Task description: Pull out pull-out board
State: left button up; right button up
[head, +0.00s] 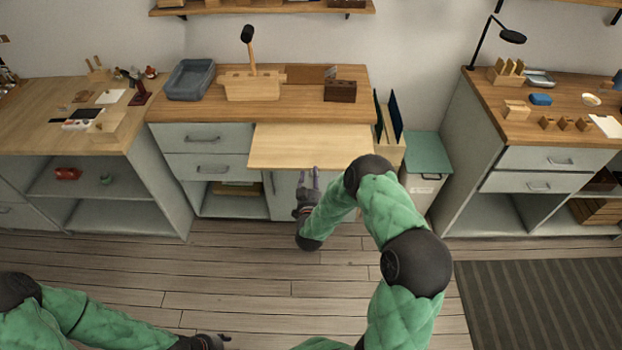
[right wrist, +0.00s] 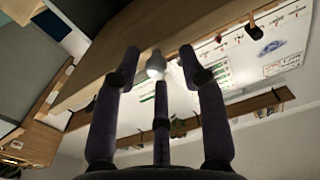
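The pull-out board (head: 310,147) is a pale wooden panel that sticks out from under the middle workbench top. In the right wrist view its underside and edge (right wrist: 110,65) run diagonally, with a pale rounded knob (right wrist: 155,66) near the edge. My right gripper (head: 315,175) is just in front of and below the board's front edge. In the right wrist view its dark fingers (right wrist: 158,75) are spread, with the knob between their tips; contact cannot be told. My left gripper (head: 224,338) is low over the floor, far from the board, its fingers too small to judge.
Two grey drawers (head: 203,138) are left of the board. A wooden tool block (head: 250,86) and grey tray (head: 190,80) stand on the bench top. A green-lidded bin (head: 427,155) stands to the right. The wooden floor (head: 245,275) in front is clear.

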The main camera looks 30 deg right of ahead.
jog(key=shift+s+f, duration=0.1)
jog(key=shift+f, duration=0.1)
jog(key=shift+s+a, duration=0.2)
jog(key=shift+s, duration=0.05)
jog(key=v, duration=1.1)
jog(key=shift+s, duration=0.1)
jog(key=s+a+f+n+g+y, duration=0.2)
jog(key=a+f+g+y, duration=0.3)
jog(key=a+f+y, duration=0.6)
jog(key=s+a+f+n+g+y, duration=0.1)
jog(key=s+a+f+g, duration=0.2)
jog(key=s, duration=0.6)
jog(key=s+a+f+n+g+y, duration=0.1)
jog(key=s+a+f+g, duration=0.2)
jog(key=s+a+g, duration=0.3)
jog(key=s, duration=0.3)
jog(key=shift+f+g+y, duration=0.3)
jog(key=shift+g, duration=0.1)
